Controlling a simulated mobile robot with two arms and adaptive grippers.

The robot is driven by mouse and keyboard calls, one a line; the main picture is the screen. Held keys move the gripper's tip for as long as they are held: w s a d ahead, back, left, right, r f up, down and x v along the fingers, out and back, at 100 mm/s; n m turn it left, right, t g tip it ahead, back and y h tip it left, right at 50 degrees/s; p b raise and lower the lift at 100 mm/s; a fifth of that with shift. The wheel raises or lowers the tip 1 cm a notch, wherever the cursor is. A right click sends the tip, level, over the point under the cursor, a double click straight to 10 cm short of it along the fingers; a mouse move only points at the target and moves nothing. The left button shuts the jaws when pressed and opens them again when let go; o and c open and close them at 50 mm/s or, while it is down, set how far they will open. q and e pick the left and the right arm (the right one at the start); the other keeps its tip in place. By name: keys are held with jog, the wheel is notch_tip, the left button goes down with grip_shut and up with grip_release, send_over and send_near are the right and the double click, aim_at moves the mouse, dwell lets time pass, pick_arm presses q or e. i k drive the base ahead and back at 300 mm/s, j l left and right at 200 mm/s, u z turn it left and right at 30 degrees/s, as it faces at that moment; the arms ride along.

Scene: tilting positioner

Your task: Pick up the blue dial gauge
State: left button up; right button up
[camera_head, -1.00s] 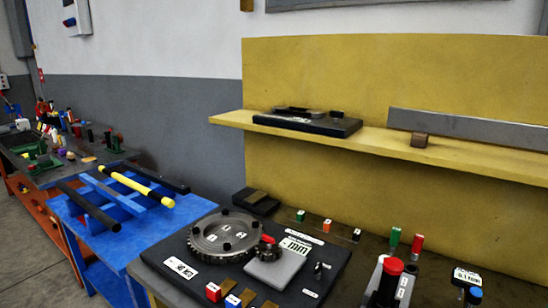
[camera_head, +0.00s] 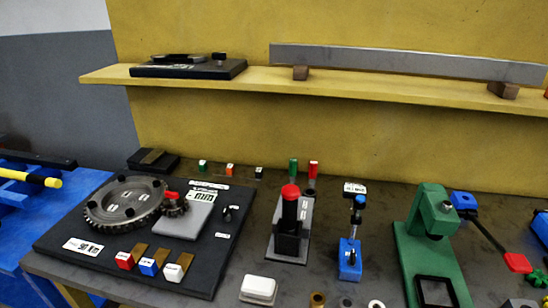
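What looks like the blue dial gauge (camera_head: 350,258) stands upright on the dark bench, right of center in the head view. It has a blue block base, a thin post with a blue part near the top, and a small white-faced head with dark print. Nothing is holding it. Neither of my grippers is in view.
A black stand with a red knob (camera_head: 290,210) is left of the gauge, and a green press (camera_head: 431,235) is close on its right. A white box (camera_head: 258,289) and small rings lie in front. A gear board (camera_head: 55,235) is left; a yellow shelf (camera_head: 340,88) runs above.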

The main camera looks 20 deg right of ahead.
aim_at(350, 191)
jog(key=z, duration=1.25)
